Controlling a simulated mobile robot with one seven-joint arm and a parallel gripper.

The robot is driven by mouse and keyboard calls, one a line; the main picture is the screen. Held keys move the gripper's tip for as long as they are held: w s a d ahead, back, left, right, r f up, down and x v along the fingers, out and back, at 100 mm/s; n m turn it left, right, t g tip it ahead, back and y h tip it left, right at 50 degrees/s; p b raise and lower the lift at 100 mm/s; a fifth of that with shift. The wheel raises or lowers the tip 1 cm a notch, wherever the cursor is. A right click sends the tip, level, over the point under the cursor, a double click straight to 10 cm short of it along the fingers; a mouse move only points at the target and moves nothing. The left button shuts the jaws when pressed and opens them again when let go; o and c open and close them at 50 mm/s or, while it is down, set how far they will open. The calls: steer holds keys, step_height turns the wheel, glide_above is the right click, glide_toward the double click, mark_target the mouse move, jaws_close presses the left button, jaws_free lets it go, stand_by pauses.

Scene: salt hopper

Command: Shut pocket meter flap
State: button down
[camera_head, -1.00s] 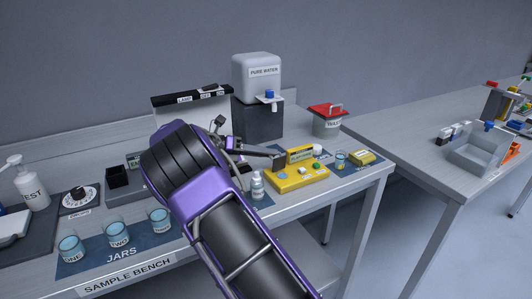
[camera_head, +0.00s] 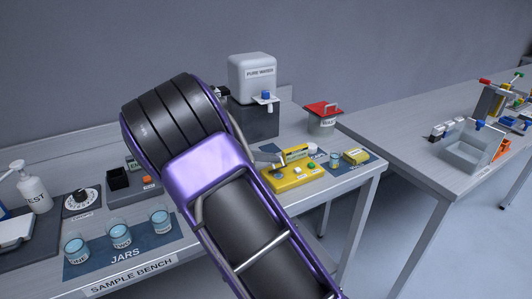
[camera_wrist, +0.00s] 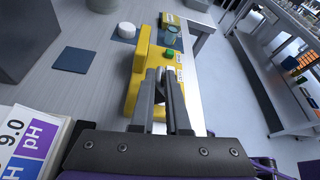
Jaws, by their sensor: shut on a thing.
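The yellow pocket meter (camera_head: 296,180) lies on the right part of the sample bench. Its raised flap (camera_head: 297,153) runs along its back edge. In the wrist view the meter (camera_wrist: 188,101) has a green button, and a taller yellow part (camera_wrist: 146,42) stands left of the fingers. My gripper (camera_wrist: 162,73) is over the meter, fingers close together. A small pale spot shows between the tips. I cannot make out what is held, or whether the fingers touch the flap. My gripper is mostly hidden behind my arm in the head view.
A water tank (camera_head: 252,78), a red-lidded waste bin (camera_head: 322,119), a small glass jar (camera_head: 335,160) and a yellow box (camera_head: 355,154) stand around the meter. Jars (camera_head: 121,236) line the front. In the wrist view, a white labelled thing (camera_wrist: 28,140) is close at lower left.

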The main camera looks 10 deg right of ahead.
mark_target(274, 182)
steer(key=m+t+b, duration=0.1)
steer(key=s+f+m+b, duration=0.1)
steer(key=s+m+t+b, duration=0.1)
steer(key=shift+s+d+f+m+t+y, duration=0.15)
steer(key=shift+d+m+t+y, duration=0.15)
steer(key=shift+y, duration=0.1)
steer(key=shift+s+d+f+m+t+b, duration=0.15)
steer(key=shift+s+m+t+b, duration=0.1)
steer(key=shift+m+t+b, duration=0.25)
steer(key=shift+s+f+m+t+b, duration=0.1)
steer(key=shift+s+m+t+b, duration=0.15)
steer(key=shift+m+b, duration=0.35)
steer(key=c, duration=0.9)
jaws_free()
steer(key=shift+c, duration=0.2)
steer(key=shift+r, duration=0.1)
step_height(274, 182, up, 10)
steer(key=p, duration=0.2)
steer(key=shift+d, duration=0.1)
